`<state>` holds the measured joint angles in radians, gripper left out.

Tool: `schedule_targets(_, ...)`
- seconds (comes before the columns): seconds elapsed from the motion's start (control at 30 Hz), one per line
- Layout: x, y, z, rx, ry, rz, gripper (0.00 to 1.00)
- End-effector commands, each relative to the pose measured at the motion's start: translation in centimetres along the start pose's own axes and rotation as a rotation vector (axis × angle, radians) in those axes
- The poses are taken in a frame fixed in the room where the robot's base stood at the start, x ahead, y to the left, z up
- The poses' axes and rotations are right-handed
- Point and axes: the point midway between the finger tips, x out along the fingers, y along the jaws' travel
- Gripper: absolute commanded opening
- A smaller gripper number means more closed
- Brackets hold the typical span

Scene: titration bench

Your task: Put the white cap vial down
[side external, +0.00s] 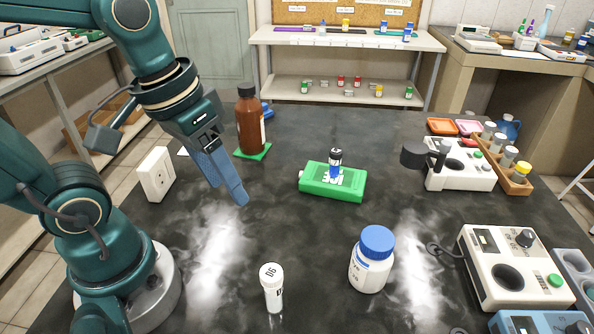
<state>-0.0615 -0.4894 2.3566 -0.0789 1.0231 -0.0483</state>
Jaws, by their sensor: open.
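A vial with a white cap (273,288) stands upright on the dark bench at the front, with dark marks on its cap and side. My gripper (230,196) hangs above the bench behind and left of this vial, with its blue fingers pointing down and to the right. It is open, I see nothing between the fingers, and it is well apart from the vial. One finger partly hides the other.
A blue-capped jar (373,260) stands right of the vial. Behind are a green device (333,182) bearing a small dark-capped vial, and a brown bottle (250,125). White instruments (515,265) and a wooden vial rack (517,187) line the right. The bench's middle is clear.

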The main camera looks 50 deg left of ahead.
Motion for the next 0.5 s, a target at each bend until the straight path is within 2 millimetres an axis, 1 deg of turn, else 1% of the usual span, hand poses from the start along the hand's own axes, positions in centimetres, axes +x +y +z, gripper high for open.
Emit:
schedule_targets(0.03,-0.34,-0.06,0.16,0.040,0.065,-0.007,0.62)
schedule_targets(0.1,-0.61,-0.21,0.20,0.087,0.135,-0.018,0.62)
schedule_targets(0.2,-0.82,-0.36,0.26,0.130,0.201,-0.028,0.62)
schedule_targets(0.3,-0.95,-0.40,0.24,0.153,0.235,-0.033,0.62)
schedule_targets(0.5,-0.95,-0.43,0.24,0.157,0.240,-0.035,0.62)
